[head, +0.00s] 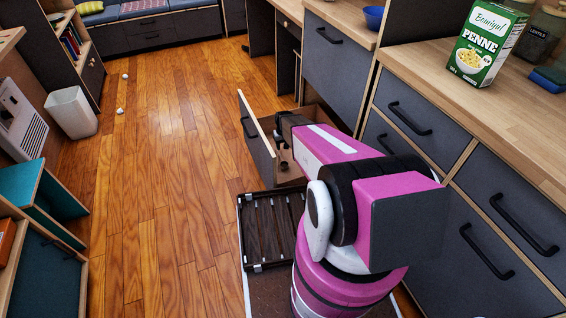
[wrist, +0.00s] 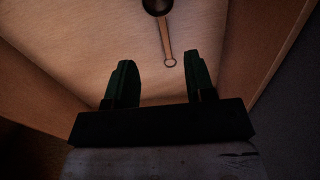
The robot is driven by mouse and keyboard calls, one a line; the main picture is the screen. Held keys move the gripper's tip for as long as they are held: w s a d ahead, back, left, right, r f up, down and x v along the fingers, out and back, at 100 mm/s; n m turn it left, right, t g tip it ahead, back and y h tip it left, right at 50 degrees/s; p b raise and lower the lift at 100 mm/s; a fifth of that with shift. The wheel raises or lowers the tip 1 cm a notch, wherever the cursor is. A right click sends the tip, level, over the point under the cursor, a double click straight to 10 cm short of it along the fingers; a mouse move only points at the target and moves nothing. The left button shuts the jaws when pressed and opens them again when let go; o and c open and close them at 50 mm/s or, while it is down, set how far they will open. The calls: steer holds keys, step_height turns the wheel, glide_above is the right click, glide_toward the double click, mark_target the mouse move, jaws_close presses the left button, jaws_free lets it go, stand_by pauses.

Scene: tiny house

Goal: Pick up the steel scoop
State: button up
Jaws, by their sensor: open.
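The scoop (wrist: 165,38) lies on the pale bottom of an open drawer (head: 257,142). In the wrist view its dark bowl is at the top edge, partly cut off, and its brownish handle with a ring at the end points down towards my gripper (wrist: 159,80). The two fingers are apart with nothing between them, and the handle's ring end is just beyond the fingertips, nearer the right one. In the head view my arm reaches into the drawer and hides most of its inside. A small dark item (head: 284,165) shows in the drawer there; I cannot tell what it is.
The drawer's walls stand close on both sides of my gripper. Closed drawers (head: 411,118) and a counter with a penne box (head: 487,42) and a blue bowl (head: 373,17) are on the right. Open wooden floor lies left.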

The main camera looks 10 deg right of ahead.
step_height(320, 180, down, 3)
steer(key=w, duration=0.2)
glide_above(282, 159)
step_height(282, 159, down, 5)
steer(key=shift+d+f, duration=0.1)
steer(key=shift+d, duration=0.05)
steer(key=f, duration=0.5)
steer(key=shift+s+a+f, duration=0.1)
steer(key=shift+a+f, duration=0.1)
steer(key=shift+f, duration=0.1)
steer(key=shift+r, duration=0.1)
jaws_close()
